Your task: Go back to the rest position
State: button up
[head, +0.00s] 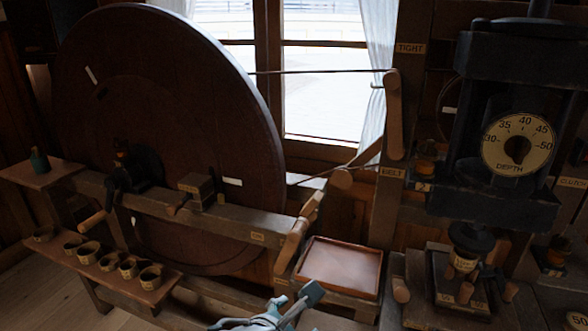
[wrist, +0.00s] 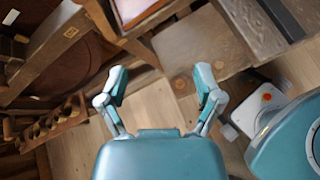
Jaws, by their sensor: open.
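My gripper (wrist: 162,86) is open in the wrist view, its two teal fingers spread wide with nothing between them. Wood floor and the edge of a wooden bench show beyond the fingers. In the head view my gripper (head: 294,302) is at the bottom edge, in front of and below the tray, and partly cut off. No spool is in its grasp.
A reddish tray (head: 341,267) sits just behind the gripper. A large dark wheel (head: 190,120) and a shelf with several small cups (head: 88,252) are at left. A press with a depth dial (head: 518,143) stands at right. A wooden lever (head: 300,226) rises beside the tray.

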jog(key=s+d+m+g+y, duration=0.2)
jog(key=d+m, duration=0.5)
jog(key=m, duration=0.5)
jog(key=s+d+m+g+y, duration=0.2)
jog(key=s+d+m, duration=0.3)
jog(key=m, duration=0.8)
jog(key=d+y, duration=0.1)
jog(key=d, duration=0.1)
jog(key=shift+s+d+r+m+y, duration=0.15)
jog(key=shift+d+r+m+y, duration=0.15)
jog(key=shift+d, duration=0.05)
jog(key=c, duration=0.4)
jog(key=shift+d, duration=0.2)
